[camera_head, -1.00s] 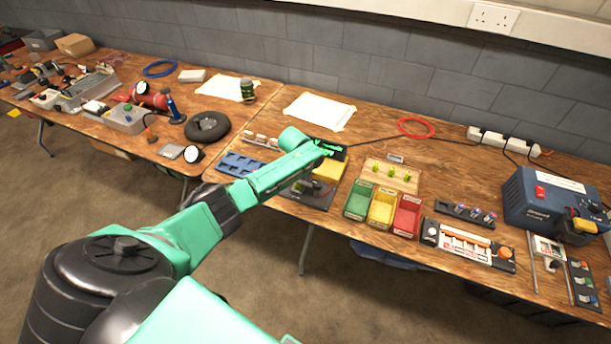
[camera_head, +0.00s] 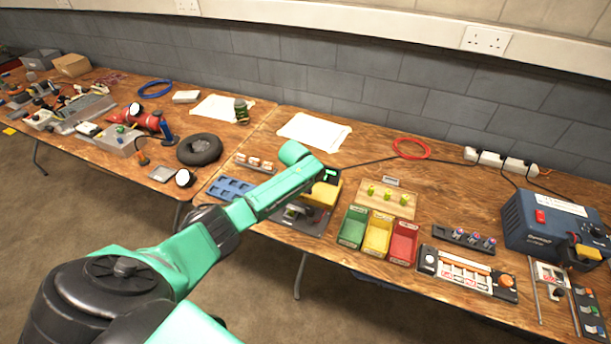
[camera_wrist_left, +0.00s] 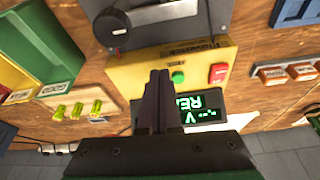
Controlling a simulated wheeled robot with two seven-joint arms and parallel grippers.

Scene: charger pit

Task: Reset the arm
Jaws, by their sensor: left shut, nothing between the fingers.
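My left arm reaches in from the left over the long wooden table in the head view. My left gripper (camera_wrist_left: 158,100) shows in the left wrist view with its two dark fingers together and nothing between them. It is above a yellow box (camera_wrist_left: 190,65) with a green button (camera_wrist_left: 178,77), a red button (camera_wrist_left: 218,73) and a dark screen with green text (camera_wrist_left: 195,112). In the head view the yellow box (camera_head: 322,194) is partly hidden by my arm. I cannot tell whether the fingers touch it. My right gripper is not in view.
Green (camera_head: 352,228), yellow (camera_head: 378,236) and red (camera_head: 404,243) bins stand right of the box. A board with yellow-green pieces (camera_head: 386,194) is behind them. A blue power unit (camera_head: 552,222) stands far right. A black tyre (camera_head: 199,150) lies to the left. A white sheet (camera_head: 313,131) lies near the wall.

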